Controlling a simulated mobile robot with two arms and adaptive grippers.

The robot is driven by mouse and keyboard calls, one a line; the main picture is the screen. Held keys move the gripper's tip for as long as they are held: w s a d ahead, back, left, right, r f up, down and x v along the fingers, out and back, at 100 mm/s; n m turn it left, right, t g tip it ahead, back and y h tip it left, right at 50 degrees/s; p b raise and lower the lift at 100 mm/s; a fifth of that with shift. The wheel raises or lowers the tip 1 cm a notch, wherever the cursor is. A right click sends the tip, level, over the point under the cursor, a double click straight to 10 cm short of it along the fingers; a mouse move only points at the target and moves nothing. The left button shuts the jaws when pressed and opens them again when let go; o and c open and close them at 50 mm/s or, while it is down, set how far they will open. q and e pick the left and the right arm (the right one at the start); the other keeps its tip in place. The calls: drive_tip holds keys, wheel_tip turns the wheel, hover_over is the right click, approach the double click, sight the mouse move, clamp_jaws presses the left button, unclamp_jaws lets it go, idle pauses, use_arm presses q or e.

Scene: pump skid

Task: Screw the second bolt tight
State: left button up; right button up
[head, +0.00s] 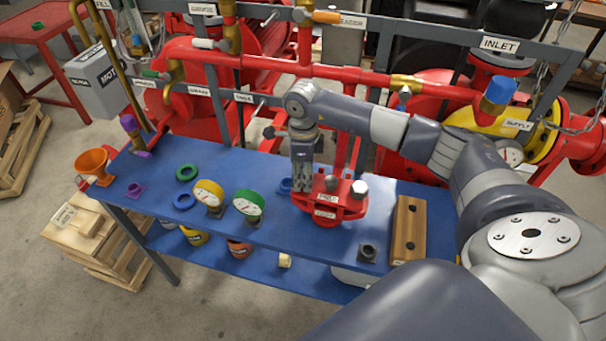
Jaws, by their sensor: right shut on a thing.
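My right gripper (303,188) points down at the left side of a red flanged part (322,217) on the blue bench. It is shut on what appears to be a bolt, whose head is mostly hidden by the fingers. A bright silver bolt head (359,188) stands at the right side of the red part, apart from the gripper. A smaller dark bolt or stud (332,183) shows between them. I cannot tell how far any bolt is seated. My left gripper is not in view.
Red pipes (270,62) and a grey frame stand behind.

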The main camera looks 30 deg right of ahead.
drive_tip(key=m, duration=0.4)
drive_tip(key=m+p, duration=0.1)
drive_tip(key=m, duration=0.3)
drive_tip(key=shift+r, duration=0.1)
drive_tip(key=m+p, duration=0.1)
drive_tip(key=m, duration=0.4)
drive_tip(key=shift+m, duration=1)
drive_tip(key=o, duration=1.2)
drive_tip(key=shift+c, duration=0.2)
